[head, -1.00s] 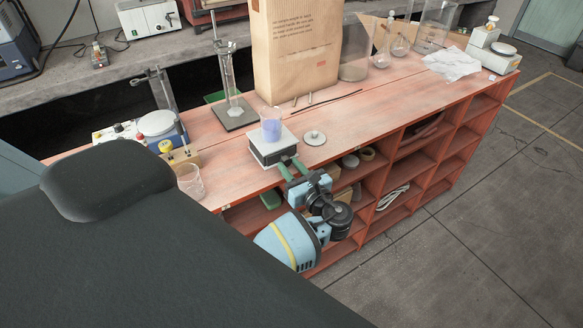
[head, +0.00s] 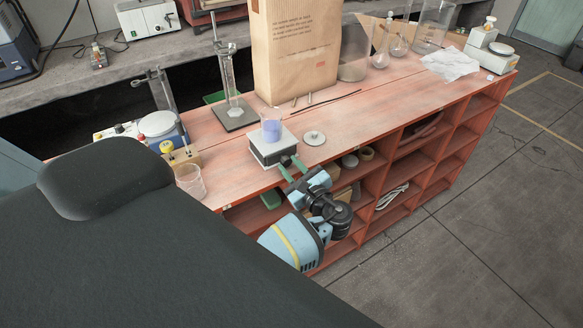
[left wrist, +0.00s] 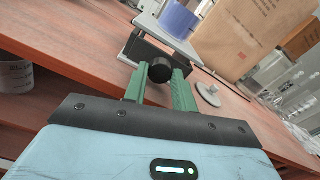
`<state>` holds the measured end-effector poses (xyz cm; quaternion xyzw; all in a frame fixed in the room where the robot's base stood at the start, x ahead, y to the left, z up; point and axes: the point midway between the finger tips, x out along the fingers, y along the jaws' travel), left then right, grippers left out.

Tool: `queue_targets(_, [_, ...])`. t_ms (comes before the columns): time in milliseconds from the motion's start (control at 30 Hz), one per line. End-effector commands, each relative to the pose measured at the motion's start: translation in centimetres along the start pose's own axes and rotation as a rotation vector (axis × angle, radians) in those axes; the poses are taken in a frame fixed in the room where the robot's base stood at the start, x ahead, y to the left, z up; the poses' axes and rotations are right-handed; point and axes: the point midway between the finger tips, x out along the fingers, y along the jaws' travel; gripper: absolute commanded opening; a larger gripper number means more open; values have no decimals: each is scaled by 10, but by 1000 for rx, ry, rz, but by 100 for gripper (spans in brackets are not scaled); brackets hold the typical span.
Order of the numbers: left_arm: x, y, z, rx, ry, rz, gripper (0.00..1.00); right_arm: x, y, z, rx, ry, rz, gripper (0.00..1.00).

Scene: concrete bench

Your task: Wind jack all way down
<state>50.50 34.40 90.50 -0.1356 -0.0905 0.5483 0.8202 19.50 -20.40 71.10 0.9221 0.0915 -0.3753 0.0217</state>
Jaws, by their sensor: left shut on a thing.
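The lab jack (head: 266,152) stands near the front edge of the red bench, with a pale top plate and a dark body. In the left wrist view its plate (left wrist: 178,40) is above a black round knob (left wrist: 160,69). A beaker of blue-violet liquid (head: 271,130) stands upright on the plate; its lower part shows in the left wrist view (left wrist: 179,18). My left gripper (head: 287,161) reaches the jack's front side. Its green fingers (left wrist: 160,76) are shut on the knob, one on each side. My right gripper is out of view.
A round pale lidded piece (head: 314,138) lies right of the jack. An empty glass beaker (head: 190,181) stands at the left front edge. A large paper bag (head: 295,50) and a cylinder on a stand (head: 232,105) are behind. Open shelves (head: 400,170) lie below.

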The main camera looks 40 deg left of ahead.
Motion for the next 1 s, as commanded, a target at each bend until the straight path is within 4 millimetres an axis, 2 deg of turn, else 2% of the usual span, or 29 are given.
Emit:
queue_targets(67, [0,0,0,1,0,0,4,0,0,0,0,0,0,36])
queue_targets(100, [0,0,0,1,0,0,29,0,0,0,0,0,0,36])
queue_targets(267, [0,0,0,2,0,0,49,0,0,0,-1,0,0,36])
queue_targets(533, [-1,0,0,2,0,0,49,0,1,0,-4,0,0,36])
queue_targets(633, [-7,0,-1,2,2,-2,49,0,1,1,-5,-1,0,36])
queue_targets(1000, [-62,0,-2,4,3,-1,49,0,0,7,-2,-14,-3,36])
